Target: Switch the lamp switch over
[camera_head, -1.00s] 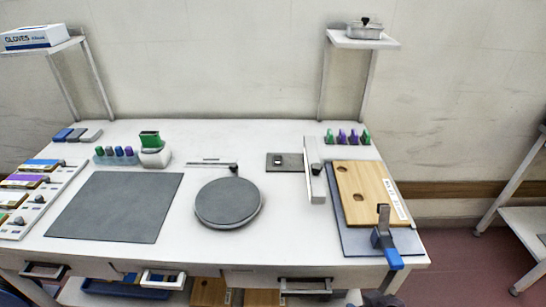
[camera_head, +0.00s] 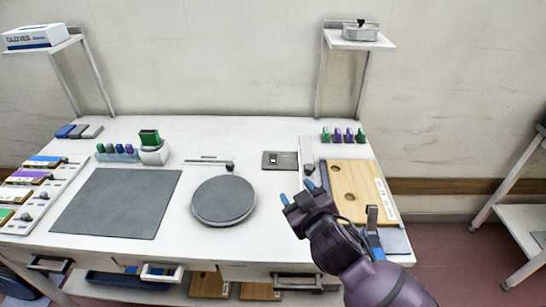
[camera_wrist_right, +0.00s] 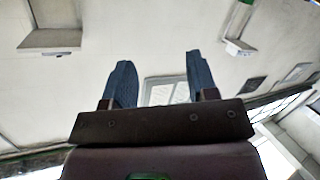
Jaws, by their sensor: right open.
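The lamp switch seems to be the small rocker on a dark plate (camera_head: 280,160), lying flat on the table right of centre, towards the back. Which way the rocker is tipped is too small to tell. My right gripper (camera_head: 297,192) comes in from the lower right, with its blue-tipped fingers pointing up and left. It is open and empty, apart from the plate and in front of it in the picture. In the right wrist view its two fingers (camera_wrist_right: 160,80) stand apart with nothing between them; the switch cannot be made out there. My left gripper is out of view.
A round dark disc (camera_head: 223,201) lies left of my right gripper. A wooden board (camera_head: 350,178) lies to the right, partly behind my arm. A grey mat (camera_head: 117,203) lies at left.

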